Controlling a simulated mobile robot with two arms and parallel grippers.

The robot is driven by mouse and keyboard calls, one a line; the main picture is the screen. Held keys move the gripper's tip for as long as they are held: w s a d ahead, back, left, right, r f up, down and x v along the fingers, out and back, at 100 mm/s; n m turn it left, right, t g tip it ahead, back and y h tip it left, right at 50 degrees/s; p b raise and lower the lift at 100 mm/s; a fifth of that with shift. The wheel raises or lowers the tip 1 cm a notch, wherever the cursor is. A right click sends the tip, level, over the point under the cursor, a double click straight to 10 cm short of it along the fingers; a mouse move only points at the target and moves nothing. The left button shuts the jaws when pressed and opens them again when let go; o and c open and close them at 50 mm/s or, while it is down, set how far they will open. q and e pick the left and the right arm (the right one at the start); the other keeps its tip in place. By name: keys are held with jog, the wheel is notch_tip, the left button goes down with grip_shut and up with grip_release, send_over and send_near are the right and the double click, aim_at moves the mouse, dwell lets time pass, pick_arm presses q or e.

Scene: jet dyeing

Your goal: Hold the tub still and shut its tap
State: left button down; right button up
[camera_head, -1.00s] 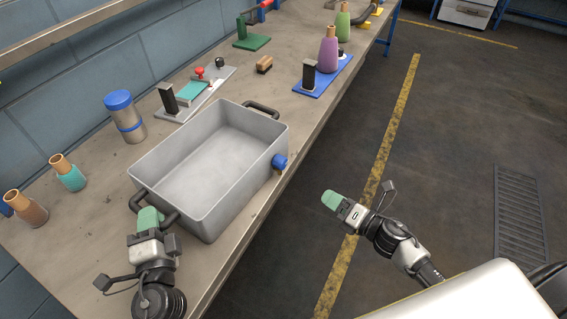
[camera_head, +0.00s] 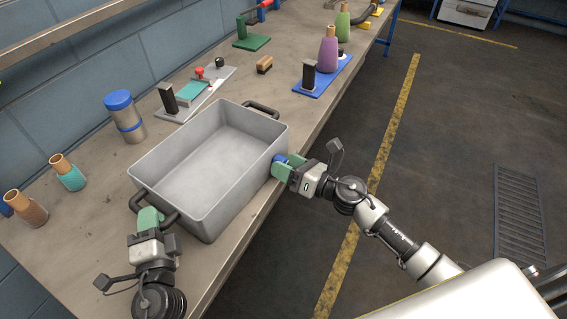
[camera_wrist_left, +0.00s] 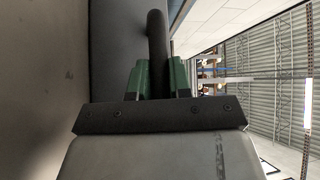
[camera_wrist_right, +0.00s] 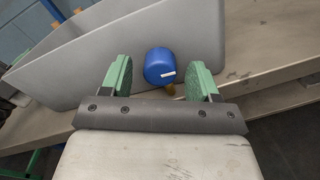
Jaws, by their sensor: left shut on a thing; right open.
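The grey metal tub (camera_head: 208,165) stands on the bench with a dark handle at each end. My left gripper (camera_head: 150,218) is shut on the near handle (camera_head: 170,220); the left wrist view shows the dark handle bar (camera_wrist_left: 157,50) between its green fingers. The tap has a blue knob (camera_wrist_right: 160,66) with a white mark, on the tub's right wall. A brass-coloured part (camera_wrist_right: 170,89) shows under the knob. My right gripper (camera_wrist_right: 160,80) is open, its green fingers on either side of the knob with gaps visible. In the head view the right fingers partly hide the knob (camera_head: 281,160).
A blue-lidded canister (camera_head: 125,118) and small teal (camera_head: 70,176) and brown bottles stand left of the tub. A grey board with a teal piece (camera_head: 192,92) and a blue board (camera_head: 322,82) lie behind.

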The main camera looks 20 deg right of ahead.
pick_arm(q)
jog(key=shift+f, duration=0.1)
pick_arm(e)
jog(key=shift+w+a, duration=0.35)
jog(key=shift+w, duration=0.1)
jog(key=c, duration=0.9)
jog(key=shift+c, duration=0.2)
